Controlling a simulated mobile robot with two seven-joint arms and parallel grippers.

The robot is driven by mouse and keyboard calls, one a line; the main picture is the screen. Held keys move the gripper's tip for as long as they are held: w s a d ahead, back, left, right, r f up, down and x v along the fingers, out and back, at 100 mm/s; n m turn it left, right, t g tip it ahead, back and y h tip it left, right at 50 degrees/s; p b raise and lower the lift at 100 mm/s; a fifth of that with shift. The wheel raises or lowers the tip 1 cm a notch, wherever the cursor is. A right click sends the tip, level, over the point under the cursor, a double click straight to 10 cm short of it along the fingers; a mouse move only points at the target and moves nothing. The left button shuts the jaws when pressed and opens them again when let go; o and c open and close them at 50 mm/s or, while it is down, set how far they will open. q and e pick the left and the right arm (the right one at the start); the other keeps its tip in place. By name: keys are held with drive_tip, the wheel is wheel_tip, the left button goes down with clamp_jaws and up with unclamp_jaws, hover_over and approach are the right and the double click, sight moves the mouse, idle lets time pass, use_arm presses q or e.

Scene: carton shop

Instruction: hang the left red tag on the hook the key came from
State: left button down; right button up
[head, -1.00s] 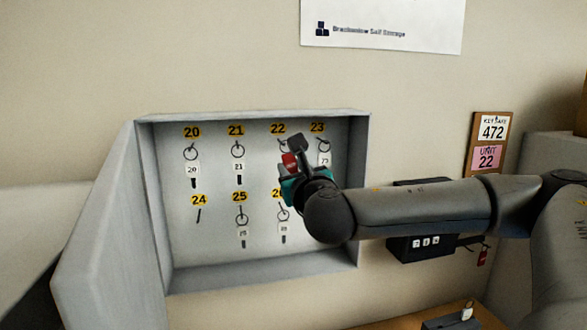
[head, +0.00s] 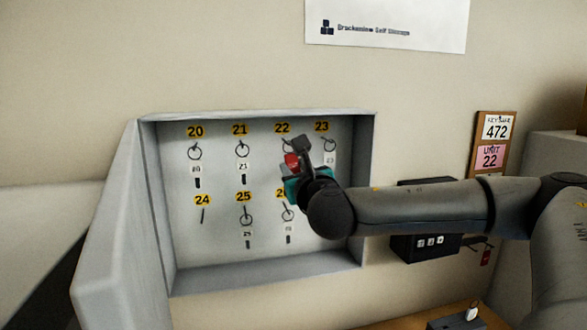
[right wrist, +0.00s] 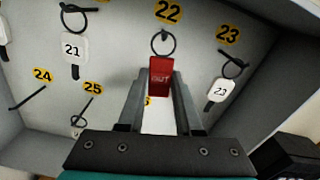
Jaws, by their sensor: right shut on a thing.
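My right gripper (head: 294,165) is shut on a red tag (right wrist: 160,76) marked "OUT" in white. It holds the tag upright just below the number 22 label (right wrist: 167,12) in the open key cabinet. The tag's ring (right wrist: 163,44) stands above it at hook 22 (right wrist: 164,33). I cannot tell whether the ring is around the hook or only in front of it. No key shows at hook 22. A second red tag (head: 485,257) hangs at the right by the black key safe. My left gripper is not in view.
The grey cabinet (head: 370,150) has its door (head: 105,225) open to the left. Keys with white tags hang beside and below, near the gripper. Hook 24 (head: 202,215) is bare. A board (head: 493,142) reads "UNIT 22". A white-tagged key (head: 472,313) is at the lower right.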

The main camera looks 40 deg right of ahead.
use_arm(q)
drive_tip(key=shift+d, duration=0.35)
use_arm(e)
drive_tip(key=o, duration=1)
drive_tip(key=shift+o, duration=0.2)
